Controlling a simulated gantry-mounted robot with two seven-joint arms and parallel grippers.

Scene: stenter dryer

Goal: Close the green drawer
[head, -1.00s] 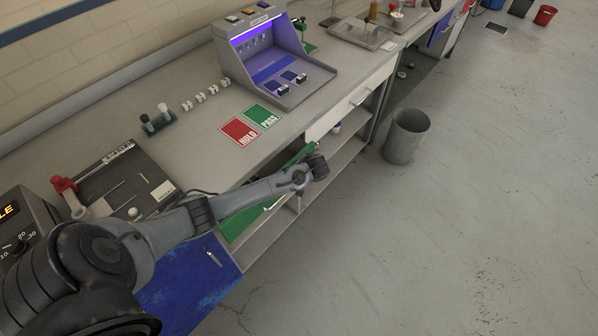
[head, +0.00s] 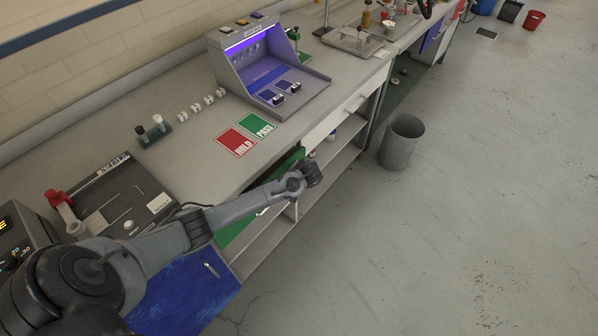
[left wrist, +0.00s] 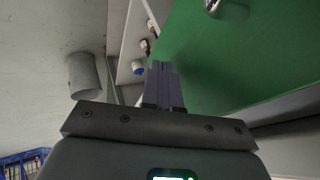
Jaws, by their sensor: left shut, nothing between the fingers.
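The green drawer (head: 235,229) is under the long grey worktop, left of the open shelves. My left arm crosses in front of it and hides much of it. More green shows above the arm, and a metal handle (head: 262,212) shows below it. How far the drawer stands out is hard to tell. My left gripper (head: 316,172) is at its right end; the fingers are hard to see there. In the left wrist view the shut, empty fingers (left wrist: 163,72) lie at the edge of the green panel (left wrist: 235,60), contact unclear. The handle (left wrist: 228,8) is at the top.
A blue door (head: 185,290) is left of the drawer, under the worktop (head: 200,165). Open shelves (head: 335,165) with small jars are to the right, and a white drawer (head: 345,110) above them. A grey bin (head: 401,142) stands on the open floor.

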